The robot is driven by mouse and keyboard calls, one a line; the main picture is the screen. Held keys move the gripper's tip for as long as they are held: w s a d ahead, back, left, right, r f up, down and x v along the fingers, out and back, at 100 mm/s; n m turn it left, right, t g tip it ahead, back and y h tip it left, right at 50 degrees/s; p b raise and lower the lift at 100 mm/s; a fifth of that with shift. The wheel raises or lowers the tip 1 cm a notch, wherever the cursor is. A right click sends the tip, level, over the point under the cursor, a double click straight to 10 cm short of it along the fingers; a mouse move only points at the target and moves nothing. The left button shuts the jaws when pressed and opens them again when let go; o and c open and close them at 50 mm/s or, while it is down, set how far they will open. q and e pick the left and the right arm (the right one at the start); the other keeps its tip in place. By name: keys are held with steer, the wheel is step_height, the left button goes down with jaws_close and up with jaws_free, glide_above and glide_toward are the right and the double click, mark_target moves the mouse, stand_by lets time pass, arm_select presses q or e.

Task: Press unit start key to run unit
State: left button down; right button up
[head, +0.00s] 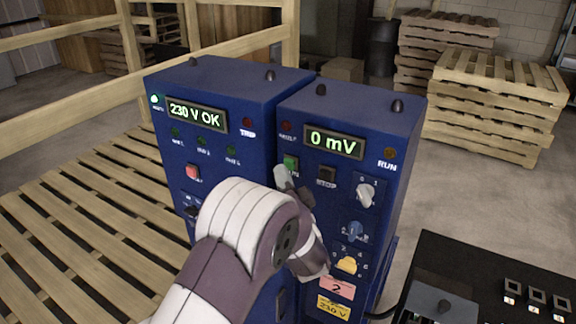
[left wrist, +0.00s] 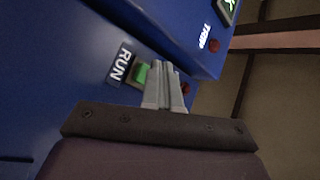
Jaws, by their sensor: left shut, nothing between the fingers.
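The right blue unit (head: 390,125) has a "0 mV" display (head: 334,142), a green key (head: 290,162), a black STOP key (head: 327,175) and an unlit-looking amber RUN lamp (head: 390,154). My left gripper (head: 283,178) is shut and empty, its fingertips at the lower edge of the green key. In the left wrist view the shut fingers (left wrist: 165,88) are right beside the green key (left wrist: 141,75), which has a RUN label (left wrist: 121,65). I cannot tell whether they touch it. The right gripper is not in view.
The left blue unit (head: 225,85) shows "230 V OK" and has a red key (head: 193,173). A black panel with small switches (head: 460,265) stands at lower right. Wooden pallets (head: 490,95) are behind.

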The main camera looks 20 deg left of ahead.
arm_select(q)
steer(key=shift+w, duration=0.6)
stand_by(0.7)
steer(key=shift+s, duration=0.9)
steer(key=s+p, duration=0.1)
steer(key=s, duration=0.4)
steer(key=shift+a, duration=0.2)
stand_by(0.7)
